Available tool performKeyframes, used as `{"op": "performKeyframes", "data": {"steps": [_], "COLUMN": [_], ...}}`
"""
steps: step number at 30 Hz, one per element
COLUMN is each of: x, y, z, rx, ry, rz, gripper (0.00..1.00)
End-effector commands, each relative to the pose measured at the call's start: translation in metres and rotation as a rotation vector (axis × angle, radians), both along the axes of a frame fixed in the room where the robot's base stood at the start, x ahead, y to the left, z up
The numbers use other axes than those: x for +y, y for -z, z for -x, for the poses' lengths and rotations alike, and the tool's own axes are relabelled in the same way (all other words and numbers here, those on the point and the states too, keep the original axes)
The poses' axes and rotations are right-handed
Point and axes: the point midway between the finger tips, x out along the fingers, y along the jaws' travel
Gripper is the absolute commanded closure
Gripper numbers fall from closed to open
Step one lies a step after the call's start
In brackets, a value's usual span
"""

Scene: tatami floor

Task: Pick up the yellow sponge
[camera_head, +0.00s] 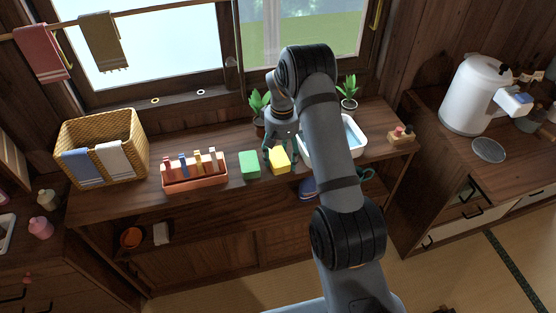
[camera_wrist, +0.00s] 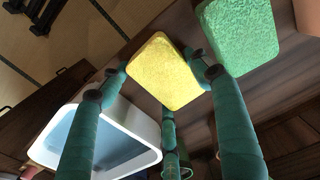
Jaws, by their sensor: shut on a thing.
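The yellow sponge (camera_head: 281,162) is a small block at the front of the wooden counter, just right of the green sponge (camera_head: 250,164). My gripper (camera_head: 277,152) reaches down over the yellow sponge from behind. In the wrist view the yellow sponge (camera_wrist: 163,75) sits between my green fingers (camera_wrist: 156,62), which are shut on it. The green sponge (camera_wrist: 240,35) shows at the upper right there, close to one finger. I cannot tell whether the yellow sponge is clear of the counter.
A white basin (camera_head: 354,146) stands right of the sponge, partly behind my arm. A red-brown rack (camera_head: 196,181) of upright items stands left, beside a wicker basket (camera_head: 130,132). Potted plants (camera_head: 348,95) stand at the back. The counter's front edge is near.

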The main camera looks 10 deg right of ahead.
Motion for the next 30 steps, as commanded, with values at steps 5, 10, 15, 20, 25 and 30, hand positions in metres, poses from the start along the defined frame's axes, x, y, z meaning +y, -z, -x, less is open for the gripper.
{"op": "performKeyframes", "data": {"steps": [5,10,15,20,25,30], "x": [0.0,0.0,0.0,0.0,-0.009,-0.017], "y": [0.0,-0.001,-0.011,-0.039,-0.06,-0.081], "z": [0.0,0.0,-0.001,-0.002,0.034,0.069], "rx": [0.0,0.0,-0.003,-0.007,-0.004,-0.004], "ry": [0.0,0.0,0.001,0.0,0.002,0.0], "rz": [0.0,0.0,0.0,0.0,0.001,0.001], "gripper": [0.46,0.46,0.46,0.46,0.46,0.46]}}
